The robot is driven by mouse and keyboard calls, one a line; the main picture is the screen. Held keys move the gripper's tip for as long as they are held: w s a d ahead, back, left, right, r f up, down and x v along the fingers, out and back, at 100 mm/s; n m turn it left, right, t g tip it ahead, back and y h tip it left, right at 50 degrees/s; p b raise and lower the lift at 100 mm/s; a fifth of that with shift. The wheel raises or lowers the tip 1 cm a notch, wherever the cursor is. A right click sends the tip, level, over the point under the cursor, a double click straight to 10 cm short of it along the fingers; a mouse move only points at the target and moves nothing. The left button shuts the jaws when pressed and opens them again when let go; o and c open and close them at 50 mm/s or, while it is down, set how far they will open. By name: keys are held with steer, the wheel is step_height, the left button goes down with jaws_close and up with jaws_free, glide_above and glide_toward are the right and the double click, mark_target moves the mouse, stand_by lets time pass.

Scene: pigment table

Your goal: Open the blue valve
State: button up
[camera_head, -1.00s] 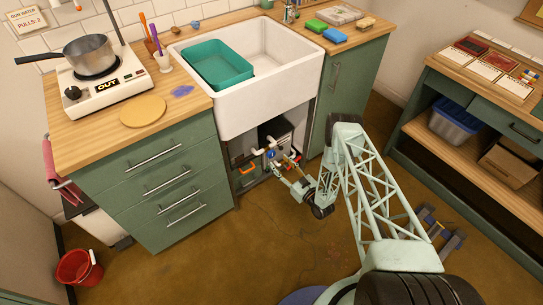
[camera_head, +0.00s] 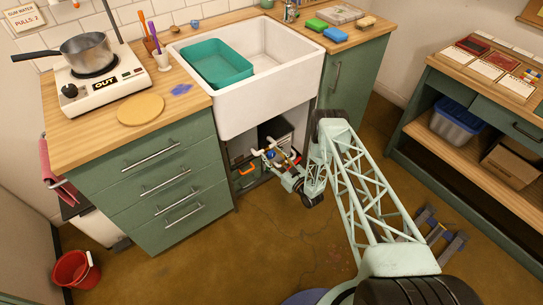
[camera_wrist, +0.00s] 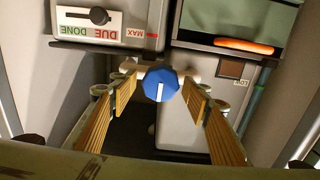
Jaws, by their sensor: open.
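The blue valve (camera_wrist: 160,84) is a faceted blue knob with a white line, facing the camera in the wrist view. The line runs up and down in the picture, from the knob's middle to its lower edge. My gripper (camera_wrist: 160,100) is open, with one wood-coloured finger pad on each side of the knob and a gap to it. In the head view, my gripper (camera_head: 284,168) reaches into the open space under the sink. The knob is small there, and its contact with my fingers cannot be made out.
A white sink (camera_head: 290,75) holding a teal tub (camera_head: 215,65) is above my gripper. In the wrist view, a panel marked DUE and DONE (camera_wrist: 100,20) is at upper left, and an orange handle (camera_wrist: 243,46) is at upper right. Green drawers (camera_head: 160,190) stand to the left.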

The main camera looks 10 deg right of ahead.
steer(key=c, duration=0.8)
steer(key=shift+n, duration=0.6)
steer(key=shift+c, duration=0.2)
steer(key=shift+a+n+p, duration=0.1)
steer(key=shift+n+p, duration=0.55)
steer(key=shift+n, duration=0.55)
steer(key=n+p, duration=0.1)
steer(key=n, duration=0.2)
steer(key=shift+s+n, duration=0.1)
steer(key=shift+n, duration=0.3)
steer(key=n+p, duration=0.1)
steer(key=n, duration=0.1)
steer(key=n+p, duration=0.1)
steer(key=n, duration=0.2)
steer(key=shift+a+f+n, duration=0.15)
steer(key=shift+n, duration=0.15)
steer(key=shift+f+n+p, duration=0.15)
steer(key=shift+n+p, duration=0.6)
steer(key=shift+n, duration=1.25)
